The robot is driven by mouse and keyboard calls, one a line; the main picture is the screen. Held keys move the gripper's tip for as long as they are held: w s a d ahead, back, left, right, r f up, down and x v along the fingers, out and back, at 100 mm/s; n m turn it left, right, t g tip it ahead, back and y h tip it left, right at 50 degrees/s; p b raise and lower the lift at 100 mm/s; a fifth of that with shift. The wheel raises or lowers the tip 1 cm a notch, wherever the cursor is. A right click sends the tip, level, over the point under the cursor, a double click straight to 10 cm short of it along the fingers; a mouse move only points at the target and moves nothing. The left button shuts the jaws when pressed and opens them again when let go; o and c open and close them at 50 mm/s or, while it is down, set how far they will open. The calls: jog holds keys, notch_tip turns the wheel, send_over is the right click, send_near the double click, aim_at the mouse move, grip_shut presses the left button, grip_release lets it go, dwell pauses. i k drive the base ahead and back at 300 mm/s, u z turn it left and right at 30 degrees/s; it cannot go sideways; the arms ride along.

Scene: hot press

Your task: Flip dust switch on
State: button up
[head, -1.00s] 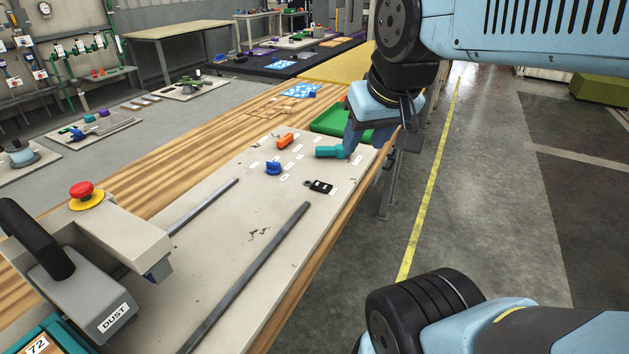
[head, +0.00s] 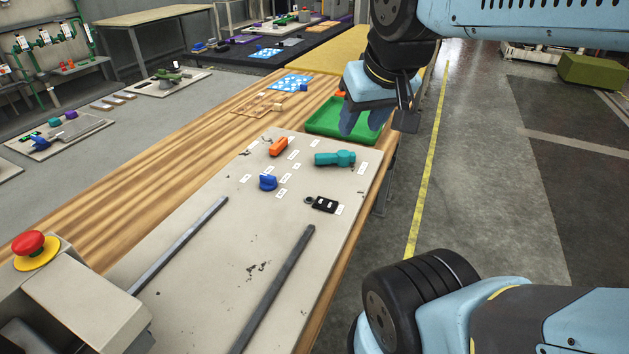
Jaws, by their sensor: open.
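The part marked DUST a second ago is out of the head view, or only a dark edge of it shows at the bottom left; its label is not readable now. On the pale board (head: 205,270) are an orange knob (head: 279,146), a teal handle (head: 335,158), a blue knob (head: 268,182) and a small black switch block (head: 325,204), with small white labels whose text is too small to read. My gripper (head: 363,122) is open, with bluish fingers pointing down in front of the green tray, beyond the teal handle and apart from it.
A red mushroom button (head: 29,243) on a yellow base sits on a grey housing (head: 95,300) at the lower left. Two metal rails (head: 275,290) run along the board. A green tray (head: 322,121) lies behind it on the wooden table (head: 160,185). Open floor lies right.

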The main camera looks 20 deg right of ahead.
aim_at(321, 202)
jog(key=u, duration=0.7)
jog(key=k, duration=1.55)
jog(key=z, duration=0.35)
jog(key=i, duration=1)
jog(key=u, duration=0.05)
